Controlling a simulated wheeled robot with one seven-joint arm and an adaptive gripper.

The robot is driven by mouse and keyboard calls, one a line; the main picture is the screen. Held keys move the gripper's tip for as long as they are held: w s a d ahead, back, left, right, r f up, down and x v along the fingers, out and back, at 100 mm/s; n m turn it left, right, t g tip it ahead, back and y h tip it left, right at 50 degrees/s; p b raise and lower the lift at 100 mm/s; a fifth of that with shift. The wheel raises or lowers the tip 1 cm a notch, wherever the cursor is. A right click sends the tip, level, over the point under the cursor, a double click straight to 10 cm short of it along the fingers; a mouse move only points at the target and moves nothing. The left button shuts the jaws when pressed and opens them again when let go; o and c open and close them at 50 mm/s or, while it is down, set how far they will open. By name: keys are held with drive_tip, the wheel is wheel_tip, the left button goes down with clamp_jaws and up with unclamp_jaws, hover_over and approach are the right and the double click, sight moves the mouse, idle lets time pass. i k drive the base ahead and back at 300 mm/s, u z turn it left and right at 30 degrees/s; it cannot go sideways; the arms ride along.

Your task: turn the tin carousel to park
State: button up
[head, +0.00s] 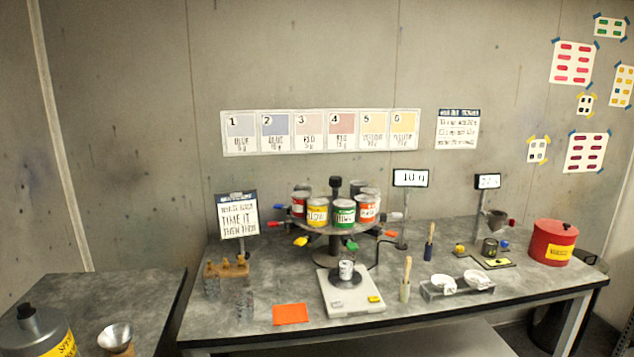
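The tin carousel (334,228) stands on the grey workbench, left of its middle, on a dark pedestal. It carries several tins with coloured bands, among them a yellow-labelled tin (317,212), a green-labelled tin (344,213) and an orange-red tin (365,208). A black knob (336,183) tops its centre post. The rear tins are partly hidden. No park mark can be made out. My gripper is not in view.
A scale (348,303) with a small cup stands in front of the carousel. Brushes, a tray (457,289) and a red canister (553,243) are right. A second table (90,290) stands left across a gap.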

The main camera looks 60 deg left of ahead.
sight(342, 216)
drive_tip(key=u, duration=1.4)
